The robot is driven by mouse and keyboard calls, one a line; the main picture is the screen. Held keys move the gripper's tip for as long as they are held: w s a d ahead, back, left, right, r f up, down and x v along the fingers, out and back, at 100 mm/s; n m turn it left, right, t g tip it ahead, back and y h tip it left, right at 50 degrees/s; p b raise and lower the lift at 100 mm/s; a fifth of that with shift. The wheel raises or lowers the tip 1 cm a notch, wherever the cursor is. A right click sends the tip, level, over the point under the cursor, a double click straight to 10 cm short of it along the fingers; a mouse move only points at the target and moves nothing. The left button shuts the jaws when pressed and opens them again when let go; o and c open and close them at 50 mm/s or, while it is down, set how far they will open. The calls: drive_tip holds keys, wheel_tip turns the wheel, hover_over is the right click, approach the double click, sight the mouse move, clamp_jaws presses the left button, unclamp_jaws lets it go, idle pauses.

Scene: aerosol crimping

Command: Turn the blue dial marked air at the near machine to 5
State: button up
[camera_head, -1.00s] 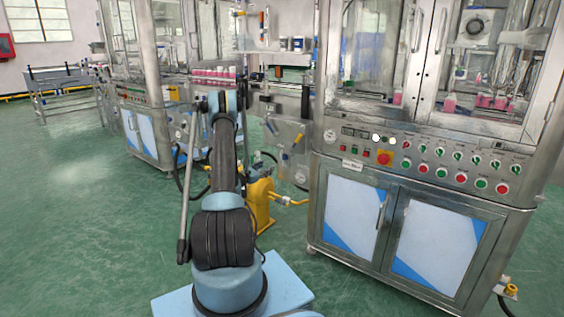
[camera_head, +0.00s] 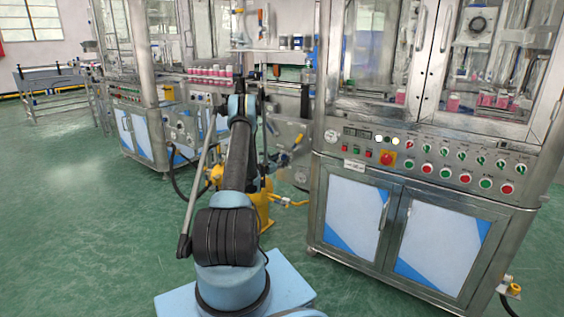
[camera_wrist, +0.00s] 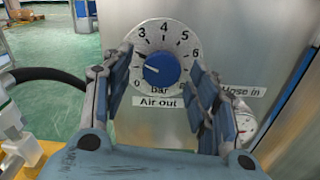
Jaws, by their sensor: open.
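The blue dial (camera_wrist: 166,71) sits on a round white scale plate (camera_wrist: 150,38) in the wrist view, above a label reading "Air out" (camera_wrist: 160,102). The scale numbers run clockwise from 0 at the lower left, with 5 at the upper right. The dial's white mark points left, low on the scale, well short of 5. My gripper (camera_wrist: 163,66) is open, with one finger on each side of the dial. No contact with the dial can be made out. In the head view my arm hides the dial and most of the gripper.
A "Hose in" label (camera_wrist: 242,92) and a partly hidden gauge (camera_wrist: 243,118) are right of the dial. A dark hose (camera_wrist: 45,74) runs at left. In the head view a steel cabinet machine (camera_head: 330,160) stands right of my arm; green floor (camera_head: 80,200) is clear at left.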

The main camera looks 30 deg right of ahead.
drive_tip(key=shift+w+d, duration=0.2)
drive_tip(key=shift+d, duration=0.4)
drive_tip(key=c, duration=1.1)
drive_tip(key=shift+o, duration=0.2)
drive_tip(key=shift+m, duration=0.3)
drive_tip(key=m, duration=0.4)
drive_tip(key=shift+m, duration=0.3)
drive_tip(key=m, duration=0.5)
drive_tip(key=shift+s, duration=0.15)
drive_tip(key=m, duration=0.9)
drive_tip(key=shift+m, duration=0.4)
